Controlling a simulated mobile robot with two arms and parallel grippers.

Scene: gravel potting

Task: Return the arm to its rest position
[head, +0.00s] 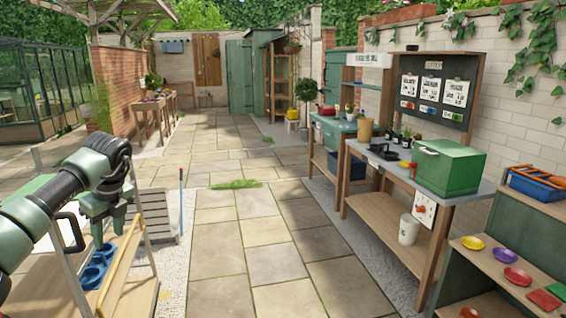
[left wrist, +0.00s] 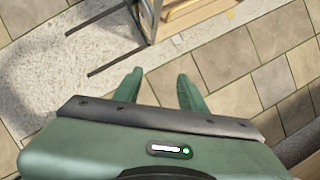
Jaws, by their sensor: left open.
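My left arm, black and green, comes in from the left in the head view. Its left gripper (head: 108,236) points down above a wooden cart (head: 128,297). The gripper is open. In the left wrist view its two green fingers (left wrist: 158,88) stand apart with nothing between them, over gravel and paving. My right gripper is not in view.
A workbench (head: 372,222) with a green box (head: 448,166) stands on the right. Colored dishes (head: 517,276) lie on a shelf at the lower right. Paving (head: 245,232) in the middle is clear. In the left wrist view dark rods (left wrist: 118,57) lie beyond the fingers.

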